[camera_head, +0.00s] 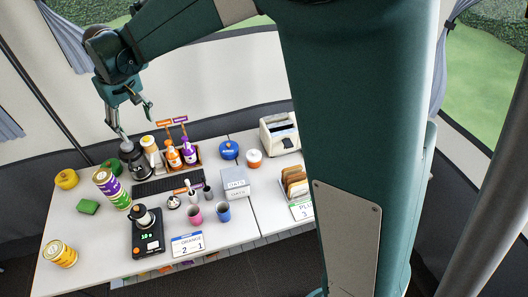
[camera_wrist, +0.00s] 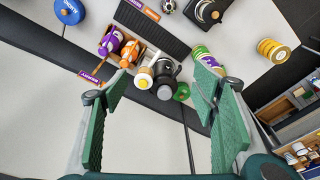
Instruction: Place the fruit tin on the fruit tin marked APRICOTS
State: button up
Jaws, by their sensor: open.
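A yellow-orange banded fruit tin (camera_head: 60,253) stands at the table's front left corner in the head view. It also shows at the right in the wrist view (camera_wrist: 272,50). I cannot read APRICOTS on any tin. My gripper (camera_head: 137,115) is open and empty, raised above the table's back left, over a dark jar (camera_head: 135,163). In the wrist view its fingers (camera_wrist: 160,92) are wide apart.
A black scale (camera_head: 148,245) with a dark pot stands front centre, beside a calendar sign (camera_head: 188,245). A bottle crate (camera_head: 196,163), a grey OATS box (camera_head: 235,184), pink and blue cups and a toaster (camera_head: 281,133) stand farther right.

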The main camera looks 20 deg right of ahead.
jog(key=s+d+r+m+t, duration=0.1)
jog(key=s+d+r, duration=0.25)
jog(key=d, duration=0.45)
jog(key=s+d+r+m+t, duration=0.15)
jog(key=s+d, duration=0.25)
jog(key=d, duration=0.4)
jog(key=s+d+r+m, duration=0.1)
jog(key=s+d+r, duration=0.3)
jog(key=d, duration=0.4)
jog(key=s+d+f+m+t, duration=0.1)
jog(key=s+d+f, duration=0.1)
jog(key=s+d, duration=0.6)
jog(key=s+d+f+m+t, duration=0.2)
jog(key=s+d+f, duration=0.1)
jog(key=s+d, duration=0.6)
jog(key=shift+s+f+h, duration=0.25)
jog(key=shift+s+h, duration=0.15)
jog(key=shift+s, duration=0.65)
jog(key=shift+d, duration=0.1)
